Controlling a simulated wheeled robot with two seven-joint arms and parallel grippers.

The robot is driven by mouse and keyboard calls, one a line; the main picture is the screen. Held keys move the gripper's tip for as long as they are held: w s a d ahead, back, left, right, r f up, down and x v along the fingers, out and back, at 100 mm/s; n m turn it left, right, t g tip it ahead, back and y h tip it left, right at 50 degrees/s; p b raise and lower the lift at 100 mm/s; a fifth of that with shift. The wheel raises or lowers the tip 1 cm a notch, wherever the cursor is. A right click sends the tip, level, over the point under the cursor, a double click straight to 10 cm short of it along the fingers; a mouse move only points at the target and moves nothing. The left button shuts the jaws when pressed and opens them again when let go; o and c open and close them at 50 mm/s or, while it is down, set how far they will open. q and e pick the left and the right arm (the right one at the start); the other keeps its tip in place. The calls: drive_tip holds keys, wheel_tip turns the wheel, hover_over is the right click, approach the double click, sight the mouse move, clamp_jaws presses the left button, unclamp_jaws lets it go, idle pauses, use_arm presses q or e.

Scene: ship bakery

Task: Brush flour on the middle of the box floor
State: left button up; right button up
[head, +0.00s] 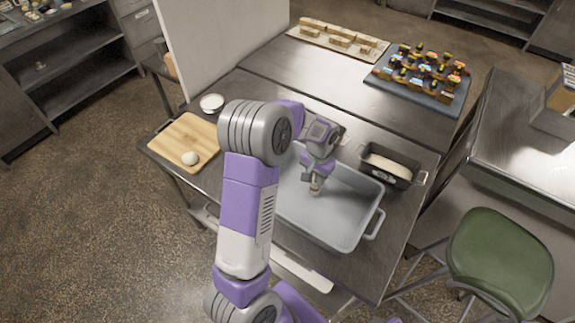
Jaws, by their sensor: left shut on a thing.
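A grey box (352,232) with raised walls and a side handle stands on the metal table. My left gripper (315,177) points down over the inside of the box and is shut on a small brush (315,188) with a light tip. The brush is over the middle part of the box floor (320,211); I cannot tell whether its tip touches the floor. My arm hides the left part of the box. No flour can be made out on the visible floor. A small bowl with white contents (211,103) stands at the table's left. My right gripper is not in view.
A dark loaf tin (389,169) with dough stands close behind the box's right side. A green chair (500,258) stands right.

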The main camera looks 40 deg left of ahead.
use_arm(q)
drive_tip(key=shift+s+a, duration=0.55)
drive_tip(key=shift+a, duration=2.5)
wheel_tip(320, 180, up, 7)
drive_tip(key=p, duration=0.6)
drive_tip(key=shift+a+f, duration=0.15)
drive_tip(key=shift+a, duration=0.05)
